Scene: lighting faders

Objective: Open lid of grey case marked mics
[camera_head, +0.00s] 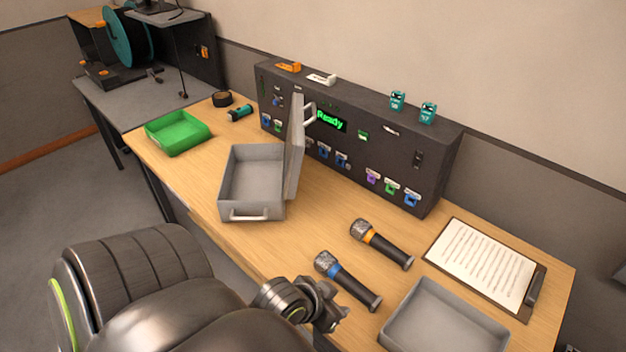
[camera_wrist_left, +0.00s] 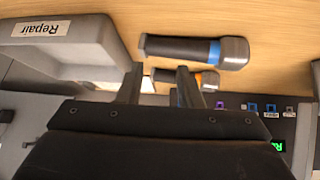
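A grey case (camera_head: 252,178) sits on the wooden table left of the middle. Its lid (camera_head: 295,148) is raised and stands about upright on the case's right side, with a light handle (camera_head: 309,113) near its top. The case looks empty; I cannot read a label on it. My left gripper (camera_head: 335,302) is low at the table's front edge, beside the blue-banded microphone and well away from the case. In the left wrist view its two fingers (camera_wrist_left: 158,76) are apart with nothing held between them. My right gripper is not in view.
A blue-banded microphone (camera_head: 347,281) and an orange-banded microphone (camera_head: 382,245) lie right of the case. A grey tray (camera_head: 443,322), labelled Repair in the wrist view (camera_wrist_left: 67,30), and a clipboard (camera_head: 485,262) are further right. A dark control panel (camera_head: 355,140) stands behind; a green tray (camera_head: 178,132) is left.

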